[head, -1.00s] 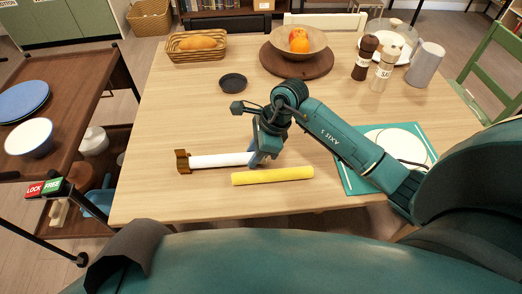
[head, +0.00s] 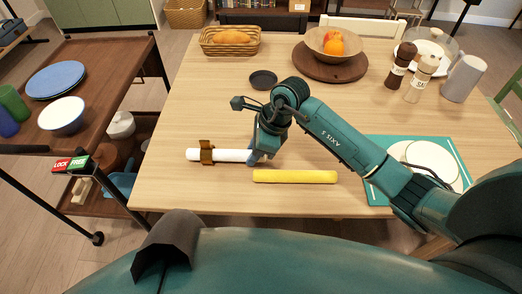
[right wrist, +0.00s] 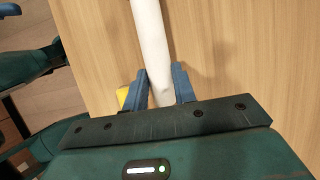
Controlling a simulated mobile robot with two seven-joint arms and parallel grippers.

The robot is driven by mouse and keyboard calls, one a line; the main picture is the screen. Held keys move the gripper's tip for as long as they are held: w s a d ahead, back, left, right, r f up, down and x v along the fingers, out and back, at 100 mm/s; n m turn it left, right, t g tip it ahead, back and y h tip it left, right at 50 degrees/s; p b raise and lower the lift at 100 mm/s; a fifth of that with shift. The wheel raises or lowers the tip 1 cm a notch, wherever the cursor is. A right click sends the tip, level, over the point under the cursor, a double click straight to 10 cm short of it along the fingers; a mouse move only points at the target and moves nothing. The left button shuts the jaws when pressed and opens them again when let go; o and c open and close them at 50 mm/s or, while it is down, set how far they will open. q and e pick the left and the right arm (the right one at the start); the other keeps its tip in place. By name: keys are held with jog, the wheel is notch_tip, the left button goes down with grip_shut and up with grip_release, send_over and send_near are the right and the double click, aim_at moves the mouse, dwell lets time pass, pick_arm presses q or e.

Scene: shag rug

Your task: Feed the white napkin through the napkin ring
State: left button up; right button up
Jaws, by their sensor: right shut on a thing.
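The white rolled napkin (head: 232,156) lies level over the table, and it also shows in the right wrist view (right wrist: 150,38). The brown napkin ring (head: 207,152) is around it near its left end. A short white stub sticks out left of the ring, and the longer part runs right to my gripper. My right gripper (head: 256,156) is shut on the napkin's right end. In the right wrist view its blue fingers (right wrist: 164,88) stand on either side of the napkin; the ring is out of that frame. My left gripper is not in view.
A yellow rolled napkin (head: 295,176) lies just in front on the wooden table (head: 200,190). A black coaster (head: 263,80) lies behind. A teal placemat (head: 377,187) with plates lies to the right. A brown trolley (head: 98,75) stands left. The table left of the coaster is clear.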

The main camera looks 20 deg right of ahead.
jog(key=shift+w+a+b, duration=0.15)
jog(key=shift+w+a, duration=0.05)
jog(key=shift+a, duration=0.4)
jog(key=shift+w+a+b, duration=0.15)
jog(key=shift+w+a, duration=0.05)
jog(key=shift+a, duration=0.4)
jog(key=o, duration=1)
jog(key=v, duration=1.3)
jog(key=shift+r, duration=0.1)
jog(key=shift+s+a, duration=0.1)
jog(key=shift+s, duration=0.05)
